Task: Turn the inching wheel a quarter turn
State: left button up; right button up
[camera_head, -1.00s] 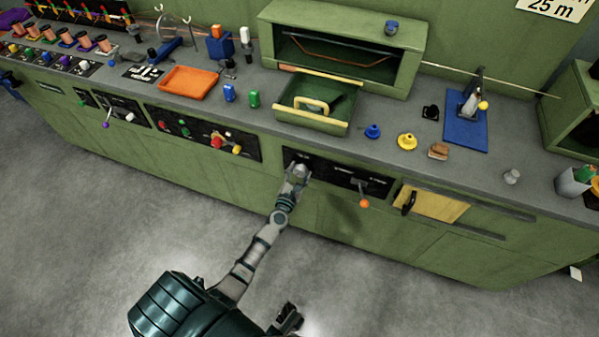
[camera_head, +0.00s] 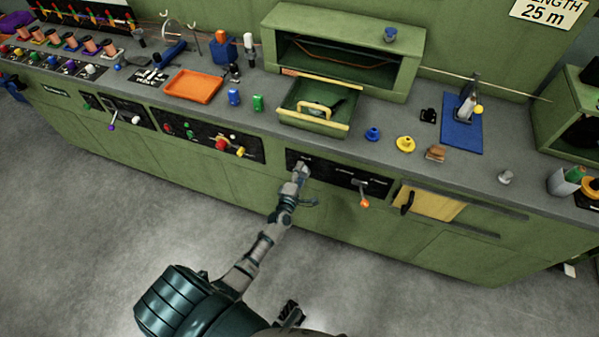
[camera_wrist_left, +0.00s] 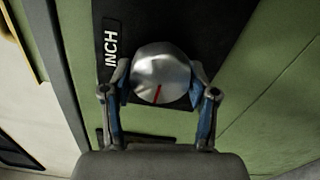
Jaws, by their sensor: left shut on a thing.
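The inching wheel (camera_wrist_left: 160,70) is a round silvery knob with a red mark on its face. It sits on a black panel beside the label INCH (camera_wrist_left: 111,47) in the left wrist view. My left gripper (camera_wrist_left: 160,92) has a finger on each side of the wheel and is shut on it. The red mark runs from near the wheel's middle to its lower edge in that view. In the head view my left gripper (camera_head: 301,172) is at the left end of the black panel (camera_head: 335,175) on the green cabinet front and mostly covers the wheel. My right gripper is not clearly seen.
A lever with an orange tip (camera_head: 364,203) sticks out to the right on the same panel. A yellow panel with a dark handle (camera_head: 407,202) is further right. A green tray with yellow edges (camera_head: 316,118) stands on the counter above. The floor in front is clear.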

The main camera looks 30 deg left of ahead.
pick_arm(q)
jog(key=m, duration=0.1)
jog(key=m+p, duration=0.1)
jog(key=m, duration=0.1)
jog(key=shift+d, duration=0.35)
jog(key=shift+f+m+p, duration=0.15)
jog(key=shift+m+p, duration=0.25)
jog(key=shift+m, duration=0.7)
jog(key=shift+s, duration=0.1)
pick_arm(e)
jog(key=f, duration=0.4)
jog(key=s+f, duration=0.1)
jog(key=f, duration=0.1)
pick_arm(q)
jog(key=shift+f, duration=0.15)
jog(key=o, duration=1.2)
jog(key=shift+c, duration=0.2)
pick_arm(e)
jog(key=shift+d, duration=0.1)
pick_arm(q)
jog(key=shift+r, duration=0.25)
pick_arm(e)
jog(key=shift+w+d, duration=0.1)
pick_arm(q)
jog(key=v, duration=1.1)
jog(key=shift+s, duration=0.35)
jog(key=shift+f, duration=0.15)
